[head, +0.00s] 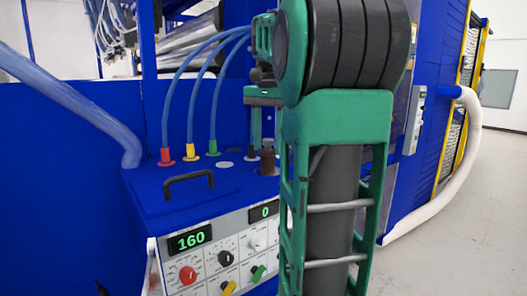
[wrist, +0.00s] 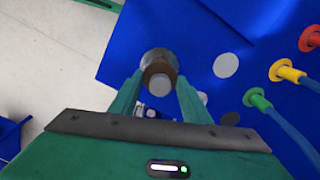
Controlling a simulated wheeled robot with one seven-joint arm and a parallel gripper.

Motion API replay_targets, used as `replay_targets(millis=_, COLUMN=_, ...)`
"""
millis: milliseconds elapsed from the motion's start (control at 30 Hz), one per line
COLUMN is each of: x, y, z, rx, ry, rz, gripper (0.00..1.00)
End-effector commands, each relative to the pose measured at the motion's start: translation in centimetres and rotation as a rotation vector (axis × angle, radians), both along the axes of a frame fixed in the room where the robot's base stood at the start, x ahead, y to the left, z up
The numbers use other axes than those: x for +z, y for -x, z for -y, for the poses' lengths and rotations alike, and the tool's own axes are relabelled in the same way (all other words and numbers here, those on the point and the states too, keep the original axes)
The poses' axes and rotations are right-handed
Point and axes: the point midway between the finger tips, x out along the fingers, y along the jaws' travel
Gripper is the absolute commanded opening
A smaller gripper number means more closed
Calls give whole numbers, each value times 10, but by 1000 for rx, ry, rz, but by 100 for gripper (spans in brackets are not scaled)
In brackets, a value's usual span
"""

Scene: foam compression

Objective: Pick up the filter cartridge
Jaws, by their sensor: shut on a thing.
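The filter cartridge (wrist: 159,72) is a grey cylinder with a brownish round end, seen between my fingertips in the wrist view. In the head view, a dark, stepped cylinder (head: 267,160) that looks like it is upright at the back of the blue machine top, partly hidden by my arm. My gripper (wrist: 158,86) has its two green fingers on either side of the cartridge and is shut on it. In the head view, a green finger of my gripper (head: 256,125) points down just above the cartridge. I cannot tell whether the cartridge's lower end touches the surface.
The blue machine top (head: 135,190) carries red (head: 166,157), yellow (head: 190,152) and green (head: 213,148) hose fittings with blue hoses. A black handle (head: 189,187) stands in front. Below is a control panel (head: 215,265) with knobs. Pale floor is open at right.

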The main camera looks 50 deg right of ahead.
Motion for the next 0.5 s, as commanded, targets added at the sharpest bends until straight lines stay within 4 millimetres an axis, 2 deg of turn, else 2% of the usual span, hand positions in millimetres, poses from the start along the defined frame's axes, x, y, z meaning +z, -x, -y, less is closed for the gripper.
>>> replay_targets(millis=367, x=27, y=-1, z=1, rx=-2, ry=1, rz=2, gripper=4)
replay_targets(millis=500, x=56, y=-2, z=0, rx=1, ry=1, rz=4, gripper=4)
